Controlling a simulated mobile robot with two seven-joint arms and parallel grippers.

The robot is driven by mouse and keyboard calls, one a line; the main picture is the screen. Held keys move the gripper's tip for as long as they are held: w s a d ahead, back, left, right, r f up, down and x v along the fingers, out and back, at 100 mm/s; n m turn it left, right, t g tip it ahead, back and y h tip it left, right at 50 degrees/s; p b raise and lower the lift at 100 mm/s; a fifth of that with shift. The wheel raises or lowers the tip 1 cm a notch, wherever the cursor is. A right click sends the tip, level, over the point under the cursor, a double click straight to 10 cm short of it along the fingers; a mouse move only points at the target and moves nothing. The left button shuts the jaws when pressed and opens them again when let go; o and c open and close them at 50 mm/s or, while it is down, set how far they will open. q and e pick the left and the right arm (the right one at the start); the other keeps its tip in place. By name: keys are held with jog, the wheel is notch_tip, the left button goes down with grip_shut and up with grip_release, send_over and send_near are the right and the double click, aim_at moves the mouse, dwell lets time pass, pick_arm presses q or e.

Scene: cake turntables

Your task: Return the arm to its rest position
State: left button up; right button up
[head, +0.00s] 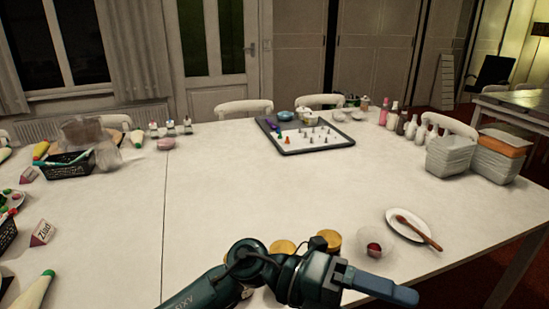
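One of my arms, dark green, comes in from the bottom edge left of the middle and reaches to the right, low over the near side of the white table (250,190). I take it as my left arm. Its gripper (378,288) shows at the bottom, right of the middle, as a long blue-grey bar pointing right, seen side-on. I cannot tell whether it is open or shut, and I see nothing clearly held in it. My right gripper is not in view. No cake turntable is clearly visible.
A clear bowl (373,248) with red contents stands just beyond the gripper. A white plate (397,222) with a wooden spoon (420,233) is to its right. Gold-lidded jars (283,247) are partly behind the arm. A dark tray (330,147) stands farther back. The table's middle is clear.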

pick_arm(q)
jog(key=w+a+r+n+t+h+p, duration=0.15)
jog(key=w+a+n+t+h, duration=0.5)
jog(key=n+t, duration=1.05)
jog(key=w+a+f+n+t+y, duration=0.4)
jog(key=a+f+n+t+y, duration=0.4)
jog(key=n, duration=0.5)
jog(key=s+a+f+n+g+y+p, duration=0.1)
jog(key=s+a+f+n+g+y, duration=0.2)
jog(key=f, duration=0.6)
jog(key=s+a+f+n+g+y+p, duration=0.1)
jog(key=s+a+f+n+g+y, duration=0.2)
jog(key=s+a+f+n+y, duration=0.4)
jog(key=s+a+f+y, duration=0.1)
jog(key=s+a+f, duration=0.1)
jog(key=a+f, duration=0.1)
jog(key=shift+a+f+g, duration=0.2)
jog(key=shift+f+g, duration=0.05)
jog(key=shift+g, duration=0.05)
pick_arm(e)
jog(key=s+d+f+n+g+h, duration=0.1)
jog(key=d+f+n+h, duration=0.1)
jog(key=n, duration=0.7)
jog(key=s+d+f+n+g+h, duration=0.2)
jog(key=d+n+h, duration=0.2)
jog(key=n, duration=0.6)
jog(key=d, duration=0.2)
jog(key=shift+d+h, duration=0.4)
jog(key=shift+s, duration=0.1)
